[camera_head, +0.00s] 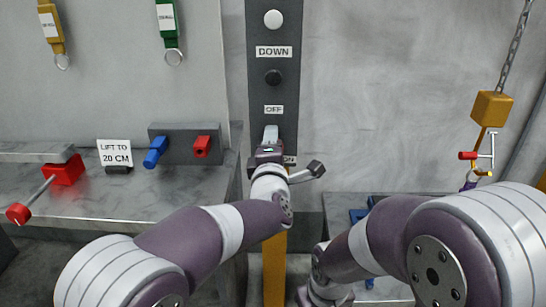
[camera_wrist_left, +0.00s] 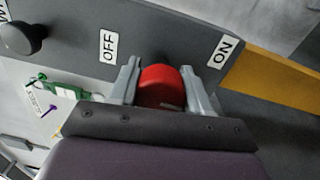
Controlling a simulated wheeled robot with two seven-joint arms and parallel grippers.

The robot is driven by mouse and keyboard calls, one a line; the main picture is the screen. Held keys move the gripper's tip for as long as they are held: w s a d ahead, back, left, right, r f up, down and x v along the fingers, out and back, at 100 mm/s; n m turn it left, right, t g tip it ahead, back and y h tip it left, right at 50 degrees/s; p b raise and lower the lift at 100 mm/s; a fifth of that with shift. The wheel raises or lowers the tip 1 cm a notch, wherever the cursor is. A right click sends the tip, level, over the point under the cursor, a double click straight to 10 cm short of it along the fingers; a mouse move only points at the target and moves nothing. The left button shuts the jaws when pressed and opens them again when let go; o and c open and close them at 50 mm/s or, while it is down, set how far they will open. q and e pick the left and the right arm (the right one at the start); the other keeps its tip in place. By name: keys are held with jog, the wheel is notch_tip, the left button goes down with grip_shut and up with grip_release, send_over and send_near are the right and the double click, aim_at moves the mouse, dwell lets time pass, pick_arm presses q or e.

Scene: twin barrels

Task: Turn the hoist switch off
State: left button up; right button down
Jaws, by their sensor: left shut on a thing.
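The dark control panel (camera_head: 260,75) stands upright at centre with an OFF label (camera_head: 273,110) above an ON label (camera_head: 290,160). In the left wrist view, the red switch handle (camera_wrist_left: 162,86) sits between the OFF label (camera_wrist_left: 108,46) and the ON label (camera_wrist_left: 222,52). My left gripper (camera_head: 271,135) is at the panel below OFF. In the left wrist view its fingers (camera_wrist_left: 160,70) are shut on the red handle, one on each side. The handle is hidden behind the gripper in the head view.
A white button (camera_head: 273,19) and a black button (camera_head: 273,78) are above the switch. The left bench holds a blue-and-red fixture (camera_head: 185,143), a LIFT TO 20 CM sign (camera_head: 115,152) and a red-handled tool (camera_head: 62,172). A yellow hoist block (camera_head: 492,108) hangs from a chain at right.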

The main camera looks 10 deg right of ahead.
pick_arm(q)
jog(key=shift+f+n+b, duration=0.1)
jog(key=shift+n+b, duration=0.3)
jog(key=o, duration=1)
jog(key=shift+a, duration=0.1)
jog(key=shift+o, duration=0.2)
jog(key=v, duration=1.2)
jog(key=shift+s, duration=0.35)
jog(key=shift+a, duration=0.1)
